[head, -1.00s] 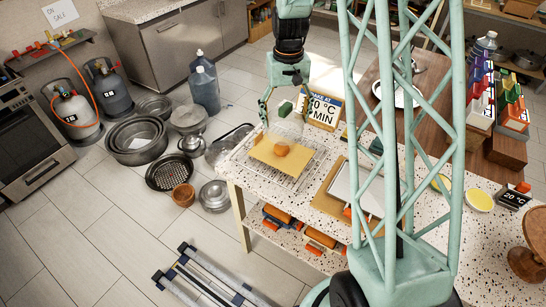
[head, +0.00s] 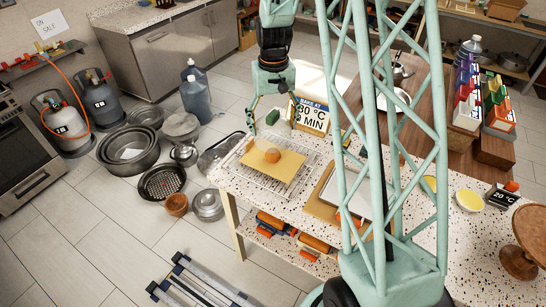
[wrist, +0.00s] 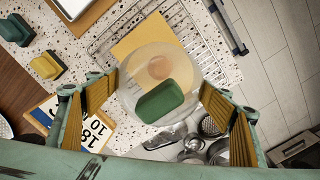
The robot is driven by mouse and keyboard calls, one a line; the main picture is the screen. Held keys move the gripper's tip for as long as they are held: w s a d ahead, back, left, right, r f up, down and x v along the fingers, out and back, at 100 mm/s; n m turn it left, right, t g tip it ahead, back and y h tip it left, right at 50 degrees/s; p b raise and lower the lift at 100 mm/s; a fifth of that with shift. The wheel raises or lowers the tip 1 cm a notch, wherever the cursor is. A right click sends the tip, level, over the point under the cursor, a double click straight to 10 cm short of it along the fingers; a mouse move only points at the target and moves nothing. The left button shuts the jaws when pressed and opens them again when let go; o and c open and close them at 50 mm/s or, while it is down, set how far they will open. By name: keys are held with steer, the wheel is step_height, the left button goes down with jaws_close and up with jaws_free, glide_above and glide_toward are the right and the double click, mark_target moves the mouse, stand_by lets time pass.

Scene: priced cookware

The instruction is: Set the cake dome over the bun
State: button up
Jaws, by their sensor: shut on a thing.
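The cake dome (wrist: 133,78) is clear with a green block-shaped handle (wrist: 160,102), which also shows in the head view (head: 272,117). My gripper (wrist: 159,88) is shut on the dome, with one finger on each side of it; it also shows in the head view (head: 272,123). The bun (head: 272,155) is round and brown and lies on a yellow board (head: 288,172). In the wrist view the bun (wrist: 160,67) shows through the dome, off its middle toward the top. The dome's lower rim is faint, and I cannot tell whether it touches the board.
The board lies on a wire rack (head: 252,180) on the speckled table (head: 325,255). A price sign (head: 311,115) stands just behind my gripper. A white-topped tray (head: 345,190) is to the right. Pots (head: 130,150) stand on the floor to the left.

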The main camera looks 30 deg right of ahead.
steer(key=shift+f, duration=3.1)
steer(key=shift+f+p, duration=0.3)
steer(key=shift+f, duration=1.6)
steer(key=shift+f, duration=0.1)
steer(key=o, duration=0.5)
steer(key=shift+c, duration=0.2)
steer(key=o, duration=0.4)
